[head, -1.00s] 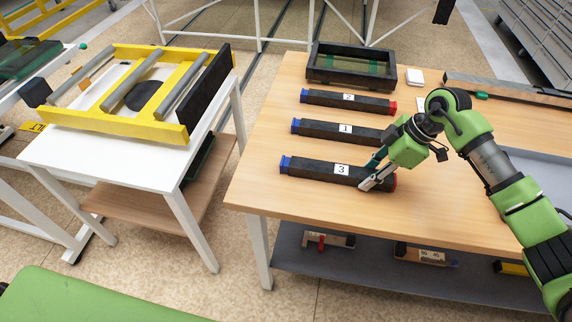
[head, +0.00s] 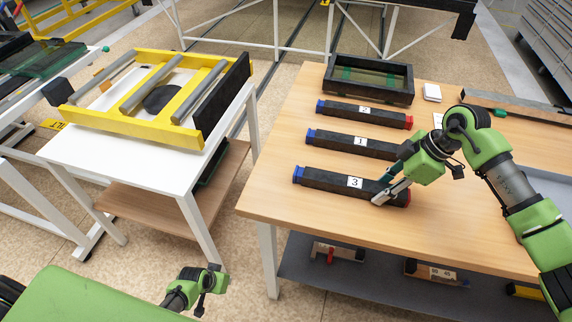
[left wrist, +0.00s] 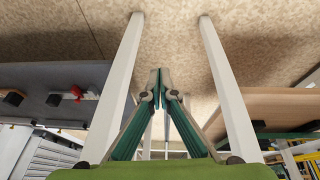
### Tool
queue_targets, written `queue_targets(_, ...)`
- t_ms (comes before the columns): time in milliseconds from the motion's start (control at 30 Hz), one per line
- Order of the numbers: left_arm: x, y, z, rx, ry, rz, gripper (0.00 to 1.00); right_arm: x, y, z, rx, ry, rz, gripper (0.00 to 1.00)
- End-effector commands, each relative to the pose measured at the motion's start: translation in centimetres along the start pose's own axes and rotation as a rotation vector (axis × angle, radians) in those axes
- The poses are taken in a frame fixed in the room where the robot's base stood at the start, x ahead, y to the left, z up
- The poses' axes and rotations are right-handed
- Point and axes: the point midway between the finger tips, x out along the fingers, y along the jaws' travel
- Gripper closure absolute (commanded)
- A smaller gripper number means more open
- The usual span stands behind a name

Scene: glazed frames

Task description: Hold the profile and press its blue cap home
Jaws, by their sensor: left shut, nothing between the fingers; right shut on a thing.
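Three dark profiles lie on the wooden table, each with a blue cap at its left end. Profile 3 (head: 325,180) is nearest, its blue cap (head: 298,175) on the end. My right gripper (head: 382,197) is shut on profile 3 near its red right end, which it partly hides. Profile 1 (head: 335,140) and profile 2 (head: 340,109) lie behind it. My left gripper (left wrist: 159,80) is shut and empty in the left wrist view, with floor beyond its tips. Part of the left wrist shows at the bottom of the head view, well left of and apart from the profile.
The wooden table (head: 275,195) is bare left of the profiles. A black tray (head: 368,92) stands at its back. A white table (head: 180,165) with a yellow frame (head: 135,130) is to the left, a floor gap between them. A grey shelf (head: 385,260) is below.

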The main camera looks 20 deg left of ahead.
Motion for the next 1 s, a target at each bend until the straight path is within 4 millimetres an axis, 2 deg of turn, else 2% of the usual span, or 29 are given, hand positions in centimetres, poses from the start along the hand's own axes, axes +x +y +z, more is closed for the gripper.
queue_targets(33,-1.4,-0.4,-5.0,-0.018,0.053,0.024,1.00,0.0,0.0,0.0,0.001,-0.001,0.001,0.93)
queue_targets(67,-2.3,-0.4,-7.5,-0.027,0.078,0.042,1.00,0.0,0.0,0.0,0.001,-0.001,0.001,0.93)
queue_targets(100,-3.7,-0.3,-10.8,-0.036,0.114,0.070,1.00,0.0,0.0,0.0,0.001,-0.001,0.001,0.93)
queue_targets(167,-6.1,-0.2,-15.6,-0.044,0.167,0.115,1.00,0.0,0.0,0.0,0.001,-0.001,0.001,0.93)
queue_targets(200,-7.9,0.1,-18.8,-0.042,0.204,0.147,1.00,0.0,0.0,0.0,0.001,-0.001,0.001,0.93)
queue_targets(267,-11.0,0.6,-23.1,-0.034,0.259,0.197,1.00,0.0,0.0,0.0,0.001,-0.001,0.001,0.93)
queue_targets(300,-13.3,1.0,-25.9,-0.024,0.297,0.232,1.00,0.0,0.0,0.0,0.001,-0.001,0.001,0.93)
queue_targets(367,-16.9,1.7,-29.8,0.002,0.354,0.286,1.00,0.0,0.0,0.0,0.001,-0.001,0.001,0.93)
queue_targets(400,-19.6,2.2,-32.1,0.024,0.392,0.321,1.00,0.0,0.0,0.0,0.001,-0.001,0.001,0.93)
queue_targets(467,-23.9,3.3,-35.3,0.067,0.450,0.376,1.00,0.0,0.0,0.0,0.001,-0.001,0.001,0.93)
queue_targets(533,-29.2,4.6,-38.3,0.130,0.514,0.437,1.00,0.0,0.0,0.0,0.001,-0.001,0.001,0.93)
queue_targets(600,-34.5,6.7,-39.8,0.191,0.526,0.502,1.00,0.0,0.0,0.0,0.001,-0.001,0.001,0.93)
queue_targets(633,-35.7,7.5,-39.5,0.198,0.495,0.521,1.00,0.1,0.0,0.0,0.001,-0.001,0.001,0.93)
queue_targets(700,-37.1,9.0,-38.3,0.186,0.400,0.539,1.00,0.1,0.0,0.0,0.001,-0.001,0.001,0.93)
queue_targets(800,-38.8,10.2,-36.5,0.158,0.282,0.530,1.00,0.1,0.0,0.0,0.001,-0.001,0.001,0.93)
queue_targets(1000,-40.9,10.9,-33.6,0.106,0.122,0.470,1.00,0.1,0.0,0.0,0.001,-0.001,0.001,0.93)
